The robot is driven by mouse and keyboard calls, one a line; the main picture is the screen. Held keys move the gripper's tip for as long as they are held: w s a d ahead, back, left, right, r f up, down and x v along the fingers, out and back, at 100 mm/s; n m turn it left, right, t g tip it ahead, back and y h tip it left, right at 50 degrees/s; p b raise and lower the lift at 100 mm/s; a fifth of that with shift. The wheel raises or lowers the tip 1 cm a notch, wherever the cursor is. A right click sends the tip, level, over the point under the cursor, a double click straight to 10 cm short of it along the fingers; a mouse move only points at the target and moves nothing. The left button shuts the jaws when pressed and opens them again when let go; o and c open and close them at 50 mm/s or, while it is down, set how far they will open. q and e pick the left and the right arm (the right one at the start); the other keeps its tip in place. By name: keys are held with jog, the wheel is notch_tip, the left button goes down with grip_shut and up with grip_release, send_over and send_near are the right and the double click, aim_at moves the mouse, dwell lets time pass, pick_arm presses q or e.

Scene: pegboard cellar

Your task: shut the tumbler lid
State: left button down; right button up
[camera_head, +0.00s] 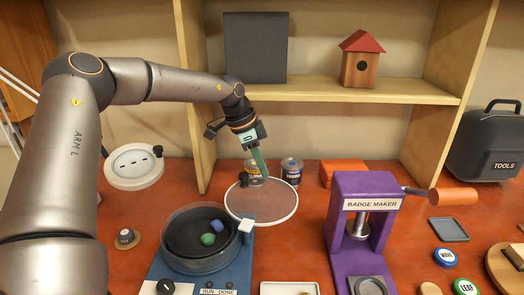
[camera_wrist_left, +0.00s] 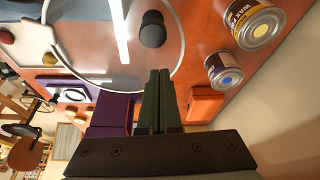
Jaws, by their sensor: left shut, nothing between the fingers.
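The tumbler (camera_head: 163,262) has a dark round drum on a blue base, with a green and a blue piece inside. Its drum is uncovered. The clear round lid (camera_head: 262,205) with a pale rim is off to the right of the drum, beside a white block on the base. The lid's dark knob (camera_head: 244,180) is near its far left edge; it also shows in the left wrist view (camera_wrist_left: 153,30). My left gripper (camera_head: 263,174) is shut and empty, its tips near the lid's far edge, right of the knob; contact is unclear. My right gripper is out of view.
Two cans (camera_head: 291,171) stand behind the lid, close to my left gripper. A purple badge maker (camera_head: 360,190) stands to the right. A round white-rimmed device (camera_head: 133,182) and a small brown-topped knob (camera_head: 126,238) are on the left. A shelf spans the back.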

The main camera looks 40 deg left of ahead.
pick_arm(q)
jog(key=shift+s+a+r, duration=0.15)
jog(key=shift+s+a, duration=0.55)
jog(key=shift+s, duration=0.2)
jog(key=shift+s+a, duration=0.15)
jog(key=shift+s, duration=0.05)
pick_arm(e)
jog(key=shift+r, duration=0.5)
pick_arm(q)
jog(key=shift+a, duration=0.15)
jog(key=shift+s+a, duration=0.15)
jog(key=shift+s, duration=0.1)
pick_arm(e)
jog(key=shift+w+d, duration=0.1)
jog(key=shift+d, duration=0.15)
